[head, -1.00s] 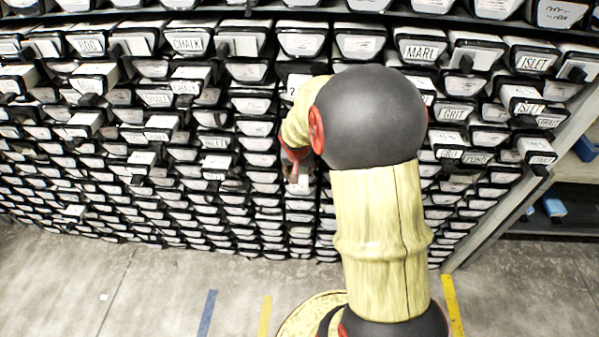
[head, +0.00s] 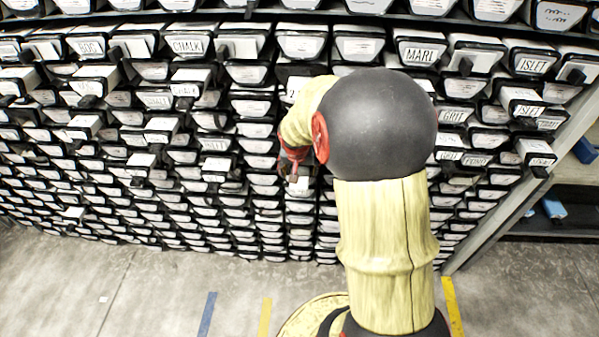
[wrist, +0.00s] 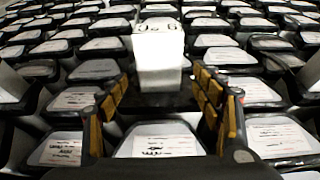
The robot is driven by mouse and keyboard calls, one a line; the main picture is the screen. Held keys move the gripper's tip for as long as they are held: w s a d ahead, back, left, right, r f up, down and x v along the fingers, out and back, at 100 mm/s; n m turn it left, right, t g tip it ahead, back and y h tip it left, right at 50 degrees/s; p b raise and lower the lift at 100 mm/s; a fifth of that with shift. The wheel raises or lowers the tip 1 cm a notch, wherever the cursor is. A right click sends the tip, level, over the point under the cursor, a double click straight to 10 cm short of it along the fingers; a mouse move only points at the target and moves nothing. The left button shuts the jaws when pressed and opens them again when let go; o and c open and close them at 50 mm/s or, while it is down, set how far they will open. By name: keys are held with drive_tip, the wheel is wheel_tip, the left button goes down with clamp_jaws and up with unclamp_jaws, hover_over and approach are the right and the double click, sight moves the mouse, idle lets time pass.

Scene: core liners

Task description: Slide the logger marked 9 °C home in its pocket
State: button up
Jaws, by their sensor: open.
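The logger (wrist: 158,58) is a white block in the wrist view, with its 9 °C marking upside down near its top edge. It stands out from the black-rimmed liner ends around it. My gripper (wrist: 160,84) is open, with its yellow-padded fingers on either side of the picture, below and beside the logger. The logger lies beyond the gap between the fingers, and I cannot tell if either finger touches it. The pocket around its base is not clearly visible. In the head view my gripper (head: 292,166) is small against the rack and partly hidden by my arm.
Rows of liners fill the rack (head: 215,165). Several liners stick out, such as those marked CHALK (head: 188,46) and MARL (head: 417,53). A grey upright (head: 510,208) bounds the rack at right.

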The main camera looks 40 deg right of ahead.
drive_tip(key=v, duration=1)
drive_tip(key=shift+r, duration=0.1)
drive_tip(key=shift+c, duration=0.5)
